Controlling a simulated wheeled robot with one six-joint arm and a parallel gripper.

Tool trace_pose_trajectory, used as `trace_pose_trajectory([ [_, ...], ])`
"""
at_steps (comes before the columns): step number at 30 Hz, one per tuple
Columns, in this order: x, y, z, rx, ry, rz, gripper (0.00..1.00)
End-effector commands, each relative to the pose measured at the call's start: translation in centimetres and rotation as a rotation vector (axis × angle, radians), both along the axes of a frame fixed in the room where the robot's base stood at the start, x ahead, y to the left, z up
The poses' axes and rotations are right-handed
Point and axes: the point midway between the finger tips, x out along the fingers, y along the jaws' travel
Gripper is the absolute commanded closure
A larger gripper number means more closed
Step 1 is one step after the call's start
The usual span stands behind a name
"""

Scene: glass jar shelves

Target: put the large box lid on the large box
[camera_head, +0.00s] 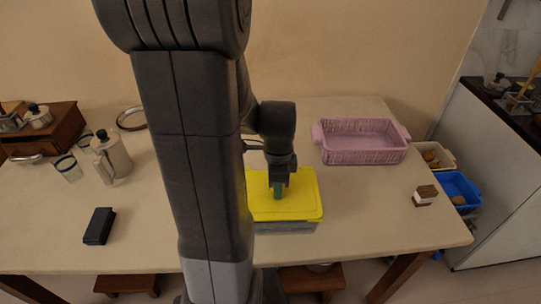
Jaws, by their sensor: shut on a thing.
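The large box lid (303,204) is yellow and flat, with rounded corners, in the middle of the head view. The large box (290,227) is grey, and only its front side shows below the lid's front edge. The lid lies over the box, roughly level; I cannot tell whether it rests fully on the rim. My gripper (279,192) points down at the lid's middle and is shut on a small green part there, which looks like the lid's handle. My arm hides the left part of the lid and box.
A pink basket (362,156) stands at the back right of the table (345,235). A small brown and white block (425,195) is near the right edge. A black case (99,226), a metal pot (112,160) and glass jars (67,168) are on the left. The front right is clear.

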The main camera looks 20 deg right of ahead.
Motion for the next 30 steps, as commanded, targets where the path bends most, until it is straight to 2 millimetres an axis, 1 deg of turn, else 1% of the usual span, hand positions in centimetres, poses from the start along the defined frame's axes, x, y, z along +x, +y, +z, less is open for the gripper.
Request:
trace_pose_trajectory([
  [17,0.0,0.0,-0.04,0.0,0.0,0.0,1.0],
  [30,-0.01,0.0,-0.89,0.0,0.0,0.0,1.0],
])
